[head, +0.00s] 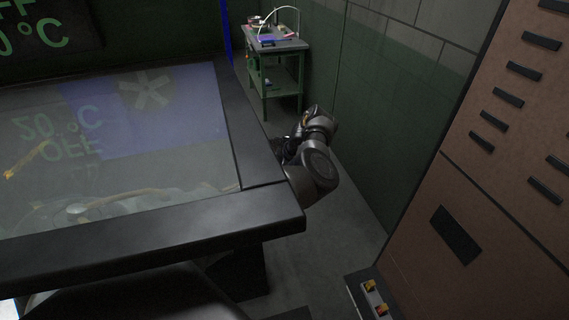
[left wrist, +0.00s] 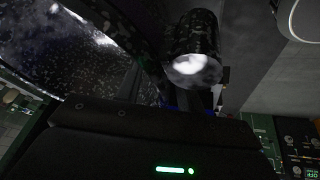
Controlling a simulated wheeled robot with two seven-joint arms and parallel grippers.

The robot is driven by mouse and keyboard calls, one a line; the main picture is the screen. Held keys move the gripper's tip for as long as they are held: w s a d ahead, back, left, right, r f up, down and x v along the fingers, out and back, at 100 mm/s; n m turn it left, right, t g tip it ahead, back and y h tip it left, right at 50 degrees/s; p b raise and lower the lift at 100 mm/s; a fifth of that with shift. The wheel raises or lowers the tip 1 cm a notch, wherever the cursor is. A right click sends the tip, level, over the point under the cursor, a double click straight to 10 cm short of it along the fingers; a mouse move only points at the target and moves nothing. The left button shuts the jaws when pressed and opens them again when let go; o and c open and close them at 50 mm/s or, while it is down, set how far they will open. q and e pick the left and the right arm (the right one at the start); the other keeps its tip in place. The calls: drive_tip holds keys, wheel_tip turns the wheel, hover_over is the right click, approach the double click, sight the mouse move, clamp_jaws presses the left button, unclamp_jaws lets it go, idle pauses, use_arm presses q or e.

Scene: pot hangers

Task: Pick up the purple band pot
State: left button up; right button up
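I cannot make out a pot with a purple band in either view. A small purplish patch (head: 266,39) shows on the far green cart, too small to identify. One of my arms, dark grey, is bent beyond the right edge of the glass-topped table in the head view; its gripper is not clear there. My left gripper cannot be made out in the head view. In the left wrist view dark parts fill the lower half, with a green light, and no fingertips can be told apart. A dark speckled cylinder with a bright end (left wrist: 194,68) hangs above them; I cannot tell what it is.
A dark-framed table (head: 130,240) with a reflective glass top fills the left. A green cart (head: 276,45) with small items stands at the back by the green wall. A brown cabinet (head: 490,190) stands at the right. Grey floor (head: 345,225) lies open between the table and cabinet.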

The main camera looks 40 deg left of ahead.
use_arm(q)
drive_tip(key=shift+w+f, duration=0.15)
drive_tip(key=shift+f, duration=0.05)
drive_tip(key=shift+d+r, duration=0.1)
drive_tip(key=shift+r, duration=0.05)
drive_tip(key=shift+c, duration=1.2)
clamp_jaws()
drive_tip(key=shift+s, duration=0.2)
